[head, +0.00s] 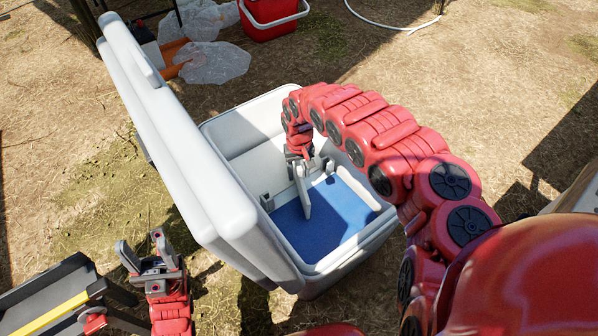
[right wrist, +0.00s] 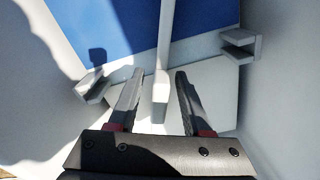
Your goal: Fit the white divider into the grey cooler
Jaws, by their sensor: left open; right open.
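The grey cooler (head: 222,137) stands on the ground with its lid open to the left and a blue bottom inside. The white divider (head: 304,196) is inside it, seen nearly edge-on; in the right wrist view its narrow edge (right wrist: 163,50) runs up the picture. My right gripper (head: 300,160) reaches down into the cooler. Its open fingers (right wrist: 160,85) are on either side of the divider's near end, with gaps visible. Two wall brackets, left (right wrist: 92,87) and right (right wrist: 240,46), flank the divider, apart from it. My left gripper (head: 148,252) is open and empty, outside the cooler.
A black stand with a yellow stripe (head: 50,312) is at the lower left. A red bucket (head: 268,18), clear plastic bags (head: 215,62) and a white hose (head: 385,22) lie behind the cooler. Dry ground behind and right of it is mostly clear.

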